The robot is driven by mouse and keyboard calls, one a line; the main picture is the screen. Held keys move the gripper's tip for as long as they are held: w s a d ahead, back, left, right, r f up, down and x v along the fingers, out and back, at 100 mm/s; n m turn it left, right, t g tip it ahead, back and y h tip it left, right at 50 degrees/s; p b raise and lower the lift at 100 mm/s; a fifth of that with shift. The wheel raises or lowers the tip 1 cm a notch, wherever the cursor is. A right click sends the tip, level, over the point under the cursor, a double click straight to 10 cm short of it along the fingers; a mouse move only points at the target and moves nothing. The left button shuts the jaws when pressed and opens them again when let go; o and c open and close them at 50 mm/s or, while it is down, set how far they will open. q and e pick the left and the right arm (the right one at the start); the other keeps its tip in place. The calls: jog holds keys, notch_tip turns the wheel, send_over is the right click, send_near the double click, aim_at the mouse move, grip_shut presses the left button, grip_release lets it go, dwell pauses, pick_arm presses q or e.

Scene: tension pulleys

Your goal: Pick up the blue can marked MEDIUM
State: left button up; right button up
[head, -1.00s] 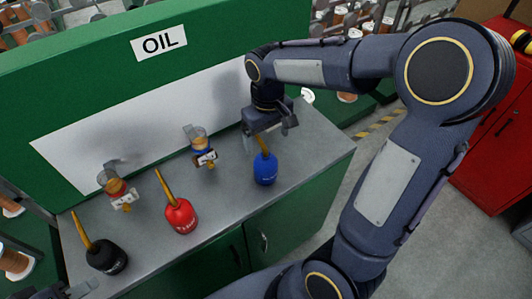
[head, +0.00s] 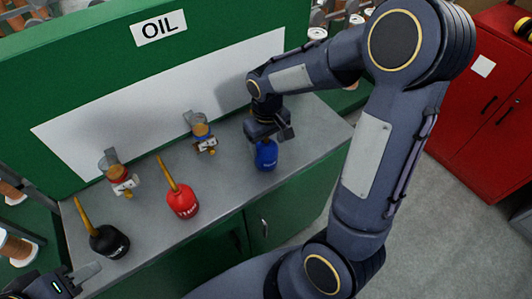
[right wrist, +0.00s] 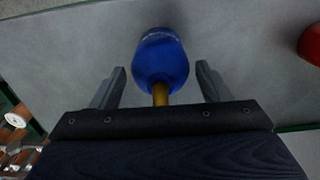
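The blue can (head: 266,156) stands upright on the grey bench top, towards its right end in the head view. Its lettering is too small to read. My right gripper (head: 268,134) is directly over it, pointing down. In the right wrist view the fingers (right wrist: 161,84) are open, one on each side of the blue can (right wrist: 161,57) and its yellow spout, with gaps on both sides. The spout is partly hidden by the gripper. My left gripper (head: 64,284) is at the lower left corner of the head view, away from the cans, with its fingers only partly visible.
A red can (head: 182,203) and a black can (head: 108,241), both with yellow spouts, stand further left on the bench (head: 228,178). Two small glass oilers (head: 203,137) (head: 118,178) are near the back panel. A red cabinet (head: 478,120) stands at the right.

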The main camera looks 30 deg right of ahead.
jog(key=c, duration=1.2)
jog(key=shift+r, duration=0.1)
